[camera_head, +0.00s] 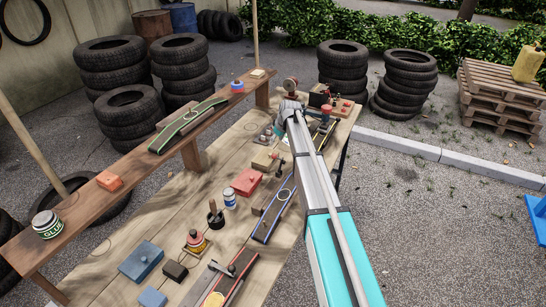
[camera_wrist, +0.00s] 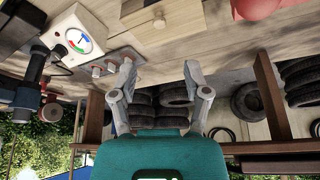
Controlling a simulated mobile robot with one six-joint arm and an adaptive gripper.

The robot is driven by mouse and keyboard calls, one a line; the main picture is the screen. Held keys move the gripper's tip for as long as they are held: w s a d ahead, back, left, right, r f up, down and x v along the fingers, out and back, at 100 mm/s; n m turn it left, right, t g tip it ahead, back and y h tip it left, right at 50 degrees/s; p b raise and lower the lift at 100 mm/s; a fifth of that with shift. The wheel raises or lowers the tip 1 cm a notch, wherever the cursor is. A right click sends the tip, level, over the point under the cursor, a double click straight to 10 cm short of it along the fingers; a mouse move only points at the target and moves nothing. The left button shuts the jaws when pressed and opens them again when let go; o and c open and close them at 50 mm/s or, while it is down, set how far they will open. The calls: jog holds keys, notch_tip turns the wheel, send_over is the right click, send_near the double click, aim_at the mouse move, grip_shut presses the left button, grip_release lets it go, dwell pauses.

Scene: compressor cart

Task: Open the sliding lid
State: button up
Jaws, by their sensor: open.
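My gripper (camera_wrist: 160,85) is open in the wrist view, its two grey fingers apart with nothing between them. In the head view my arm reaches to the far part of the bench and hides most of the gripper. A small light wooden box (camera_wrist: 172,28) with a round knob on its face shows at the top of the wrist view, beyond the fingertips and apart from them. The box also shows in the head view (camera_head: 264,162), left of my arm. I cannot tell for sure which part is the sliding lid, or whether it is open or shut.
A gauge box (camera_wrist: 80,40) and a strip with several grey knobs (camera_wrist: 110,65) lie near the fingers. A red box (camera_head: 246,182), a blue-edged track (camera_head: 268,222) and a blue box (camera_head: 141,261) lie on the bench (camera_head: 175,207). A raised shelf (camera_head: 88,207) runs along its left side.

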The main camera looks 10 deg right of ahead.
aim_at(270, 154)
jog(key=shift+b+x, duration=4.45)
jog(key=shift+x, duration=0.7)
jog(key=shift+r, duration=0.1)
grip_shut()
